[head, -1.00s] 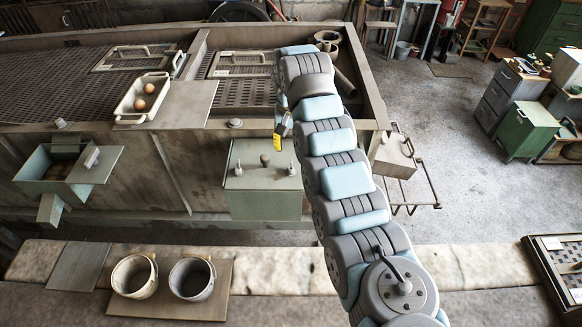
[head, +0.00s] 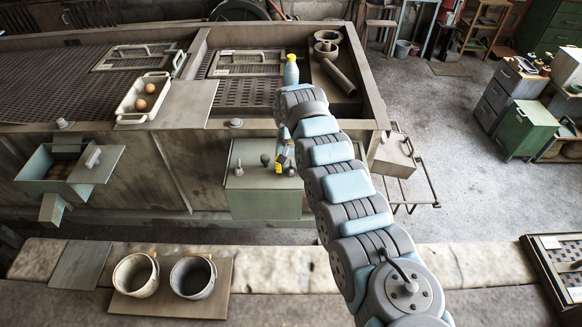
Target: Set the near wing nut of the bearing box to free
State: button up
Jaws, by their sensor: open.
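A green box (head: 262,200), which looks like the bearing box, stands against the front of the long tank. Its lid has a dark round knob (head: 265,159) in the middle, a small metal wing nut (head: 239,169) at left and another wing nut (head: 290,170) at right. The exact turn of either nut is too small to tell. My gripper (head: 279,167), with a yellow part, is open. It hangs down over the right part of the lid, close beside the right nut. Whether it touches the nut cannot be told.
A drawer-like green box (head: 60,170) sticks out at left. A tray with eggs (head: 143,98) sits on the tank's rim. Two pots (head: 192,277) stand on a board in front. A metal box (head: 394,157) with rails juts out at right. The floor at right is partly clear.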

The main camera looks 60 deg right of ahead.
grip_shut()
